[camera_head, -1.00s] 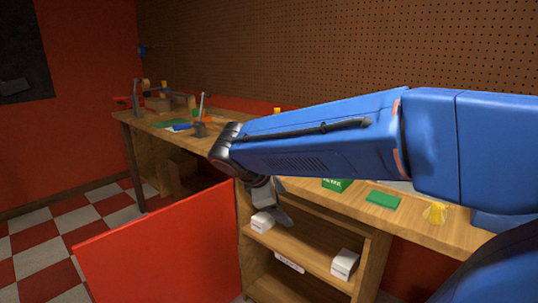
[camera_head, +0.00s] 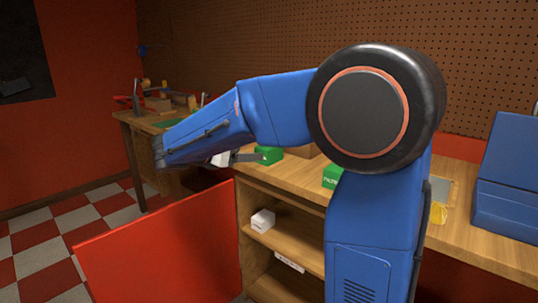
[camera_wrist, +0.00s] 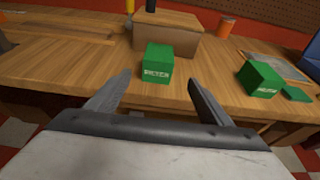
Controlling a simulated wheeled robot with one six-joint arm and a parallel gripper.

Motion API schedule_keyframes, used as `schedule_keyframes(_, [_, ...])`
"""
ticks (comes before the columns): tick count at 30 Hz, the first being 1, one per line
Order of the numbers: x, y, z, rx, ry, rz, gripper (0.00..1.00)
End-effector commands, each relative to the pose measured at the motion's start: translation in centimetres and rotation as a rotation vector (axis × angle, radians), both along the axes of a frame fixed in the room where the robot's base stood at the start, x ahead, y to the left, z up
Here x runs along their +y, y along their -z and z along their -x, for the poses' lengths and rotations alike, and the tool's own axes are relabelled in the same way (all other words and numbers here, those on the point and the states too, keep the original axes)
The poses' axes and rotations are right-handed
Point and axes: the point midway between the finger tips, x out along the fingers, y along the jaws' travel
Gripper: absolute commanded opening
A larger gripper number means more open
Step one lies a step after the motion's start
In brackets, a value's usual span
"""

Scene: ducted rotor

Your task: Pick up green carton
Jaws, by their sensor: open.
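Two green cartons show in the wrist view. One green carton (camera_wrist: 157,63) stands near the front edge of the wooden bench, ahead of my gripper (camera_wrist: 158,85) and roughly between its fingers in the picture. Another green carton (camera_wrist: 259,80) stands to the right, outside the fingers. In the head view, one green carton (camera_head: 268,154) is just beyond my gripper (camera_head: 258,157), and the other (camera_head: 332,176) is partly hidden by my arm. My gripper is open and empty, with no visible contact with a carton.
A cardboard box (camera_wrist: 166,33) stands right behind the middle carton. An orange cup (camera_wrist: 225,28) and a flat green piece (camera_wrist: 296,94) are on the bench. Below, an open cabinet (camera_head: 285,225) holds a white box (camera_head: 263,220). A red panel (camera_head: 165,250) stands at the left.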

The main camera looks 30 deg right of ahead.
Motion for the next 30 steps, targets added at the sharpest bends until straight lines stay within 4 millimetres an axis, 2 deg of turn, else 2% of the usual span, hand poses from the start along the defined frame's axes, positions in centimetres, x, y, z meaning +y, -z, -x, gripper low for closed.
schedule_keyframes(12, [-6.0, 2.0, -2.1, 0.0, 0.003, -0.001, 0.73])
schedule_keyframes(16, [-7.3, 2.4, -2.6, 0.0, 0.002, -0.002, 0.73])
schedule_keyframes(25, [-8.4, 2.7, -3.1, 0.0, 0.001, -0.002, 0.73])
schedule_keyframes(30, [-10.2, 3.2, -4.0, 0.001, 0.003, -0.002, 0.73])
